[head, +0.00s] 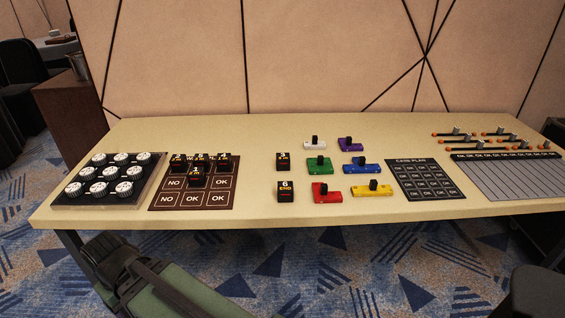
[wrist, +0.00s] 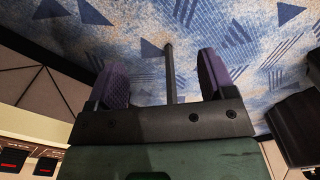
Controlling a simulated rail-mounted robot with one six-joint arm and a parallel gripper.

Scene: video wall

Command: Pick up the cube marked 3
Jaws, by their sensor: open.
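A black cube (head: 283,161) whose top appears to read 3 stands on the bare middle of the table (head: 262,137). A similar black cube marked 6 END (head: 285,191) stands in front of it. Several more black cubes (head: 196,180) stand on the brown NO/OK board (head: 222,199) to the left; their marks are too small to read surely. My gripper (wrist: 162,65) is open and empty in the wrist view, its two purple-padded fingers apart over the carpet. In the head view my arm is low at the front left, below the table edge, and its fingers cannot be made out.
A tray of white dials (head: 58,197) stands at the left end. Coloured sliders, including a green one (head: 319,167) and a red one (head: 327,196), stand right of the cubes. A black card (head: 425,194) and a striped chart (head: 500,181) lie further right.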

